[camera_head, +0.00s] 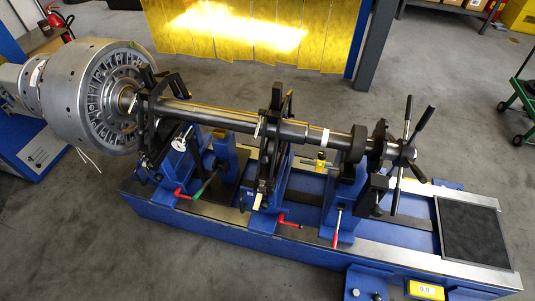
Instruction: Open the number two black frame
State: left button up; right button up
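Black frames stand around the long steel shaft (215,115) on a blue balancing machine. One black frame (145,130) is at the left, close to the big silver rotor (97,88). Another black frame (268,165) stands upright near the middle of the shaft, on a blue support. I see no number on either frame, so I cannot tell which is number two by marking. Whether their tops are latched is too small to tell. Neither of my grippers is in view.
Red-handled levers (283,221) stick out along the machine's front. A spoked handwheel (407,140) is at the shaft's right end. A black mat (470,232) lies on the blue bed's right end. Yellow curtains (250,35) hang behind. The grey floor in front is clear.

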aim_at(273, 116)
jog(key=k, duration=1.25)
jog(key=u, duration=0.65)
jog(key=i, duration=1.6)
jog(key=z, duration=0.6)
